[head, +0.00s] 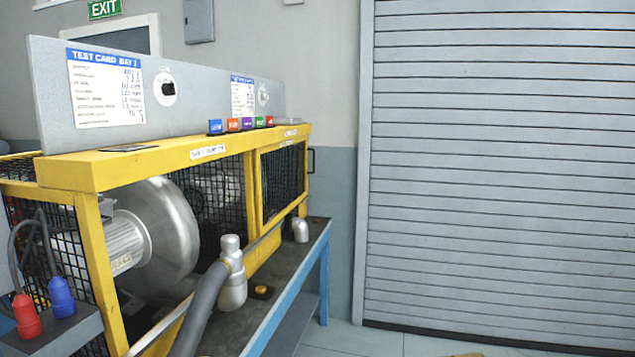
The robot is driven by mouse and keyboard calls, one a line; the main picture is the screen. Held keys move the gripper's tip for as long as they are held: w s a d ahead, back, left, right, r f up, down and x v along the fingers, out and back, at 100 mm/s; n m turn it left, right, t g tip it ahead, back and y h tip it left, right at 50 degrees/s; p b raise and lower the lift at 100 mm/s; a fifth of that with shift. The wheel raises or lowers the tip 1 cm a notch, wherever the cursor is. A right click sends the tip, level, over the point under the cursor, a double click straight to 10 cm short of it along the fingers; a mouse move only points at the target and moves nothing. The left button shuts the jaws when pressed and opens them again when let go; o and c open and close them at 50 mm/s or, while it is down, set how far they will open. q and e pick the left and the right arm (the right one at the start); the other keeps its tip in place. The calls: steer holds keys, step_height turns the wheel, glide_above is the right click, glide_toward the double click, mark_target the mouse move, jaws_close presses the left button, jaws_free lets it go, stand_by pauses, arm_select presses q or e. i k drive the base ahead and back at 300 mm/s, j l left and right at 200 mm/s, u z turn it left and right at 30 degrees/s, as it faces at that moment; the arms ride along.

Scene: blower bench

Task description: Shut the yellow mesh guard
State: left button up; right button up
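The yellow mesh guard (248,190) is a yellow-framed cage with black wire mesh around a silver blower (172,235) on the bench. The near front bay has no mesh across it, and the blower shows plainly through it. The farther front bay holds a mesh panel (283,180) in a yellow frame. A dark handle (311,160) sticks out at the cage's far right end. I cannot tell which part is the swinging guard panel or where its hinge is. Neither of my grippers is in view.
A grey hose with a silver fitting (232,285) stands before the cage. A yellow button (262,291) and a silver knob (301,230) are on the bench edge. Red (26,316) and blue (61,297) plugs are at lower left. The floor before the shutter (500,170) looks mostly clear.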

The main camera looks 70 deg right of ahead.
mark_target(261, 229)
steer(key=l+z, duration=0.1)
steer(key=z, duration=2.05)
steer(key=i+l+z, duration=0.2)
steer(key=i, duration=0.3)
steer(key=i+l+z, duration=0.2)
steer(key=i, duration=0.35)
steer(key=i+l+z, duration=0.25)
steer(key=i, duration=0.25)
steer(key=i+l+u, duration=0.2)
steer(key=i, duration=1.2)
steer(key=j, duration=0.1)
